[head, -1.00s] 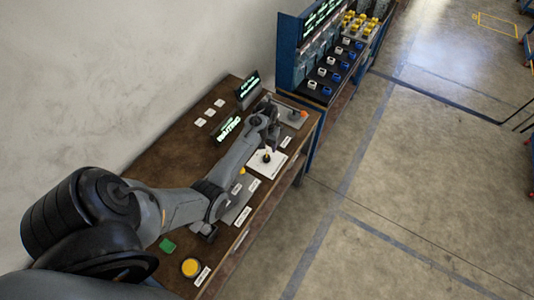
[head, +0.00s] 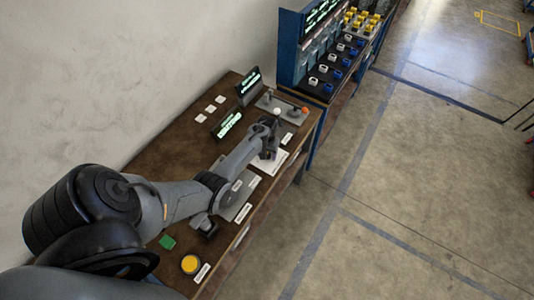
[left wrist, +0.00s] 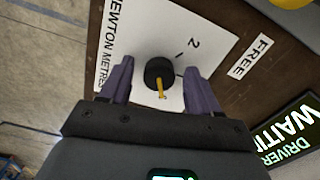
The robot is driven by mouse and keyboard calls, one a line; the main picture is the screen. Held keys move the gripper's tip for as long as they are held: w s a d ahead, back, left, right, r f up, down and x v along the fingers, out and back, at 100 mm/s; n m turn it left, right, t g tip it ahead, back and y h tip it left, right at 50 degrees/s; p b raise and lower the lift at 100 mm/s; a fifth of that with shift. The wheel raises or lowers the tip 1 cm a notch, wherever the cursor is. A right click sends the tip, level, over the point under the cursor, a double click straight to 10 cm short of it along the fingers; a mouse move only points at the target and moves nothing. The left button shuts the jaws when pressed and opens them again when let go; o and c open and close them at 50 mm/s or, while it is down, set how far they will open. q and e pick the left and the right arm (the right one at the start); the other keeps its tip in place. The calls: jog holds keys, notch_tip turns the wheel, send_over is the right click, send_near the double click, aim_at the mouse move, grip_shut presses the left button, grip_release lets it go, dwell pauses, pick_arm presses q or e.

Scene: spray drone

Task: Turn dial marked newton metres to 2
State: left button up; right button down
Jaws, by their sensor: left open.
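The dial is a black round knob (left wrist: 158,72) with a yellow pointer, on a white plate (left wrist: 200,28) marked "NEWTON METRES", in the left wrist view. The number 2 and a tick mark show on the plate above and right of the knob. The yellow pointer points down in that view, away from the 2. My left gripper (left wrist: 158,82) is open, with one finger on each side of the knob; I cannot tell whether they touch it. In the head view my left gripper (head: 268,150) is over the white plate (head: 268,164) and hides the knob. My right gripper is not in view.
A lit display (head: 227,124) and a second display (head: 248,86) stand at the back of the brown table (head: 180,140). A grey plate with an orange knob (head: 305,110) lies beyond the gripper. A yellow button (head: 190,264) and a green piece (head: 167,242) are nearer.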

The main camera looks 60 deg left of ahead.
pick_arm(q)
jog(key=c, duration=1)
jog(key=shift+c, duration=0.2)
